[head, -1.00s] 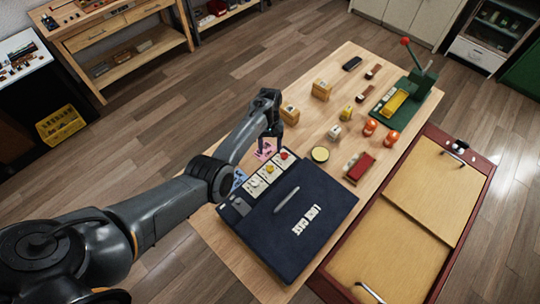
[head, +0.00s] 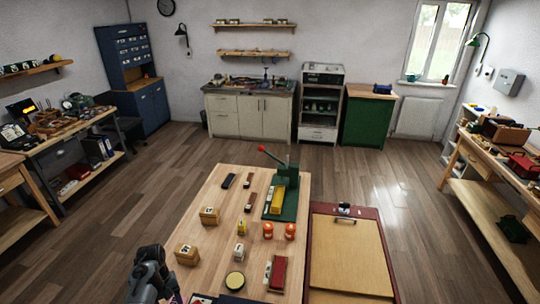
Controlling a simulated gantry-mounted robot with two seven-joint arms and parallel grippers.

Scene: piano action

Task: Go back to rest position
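My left arm's dark end (head: 150,272) shows at the bottom left of the head view, beside the left edge of the wooden table (head: 228,205). Its fingers point down to the bottom edge of the picture, and I cannot tell whether they are open or shut. A small pinkish patch lies beside the fingers, mostly hidden. My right gripper is not in view.
On the table stand wooden blocks (head: 187,255), two orange-red pieces (head: 290,231), a round tin (head: 235,281), a red-topped block (head: 277,272) and a green lever press (head: 287,185). A red-framed wooden board (head: 345,255) is at right. Floor surrounds the table.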

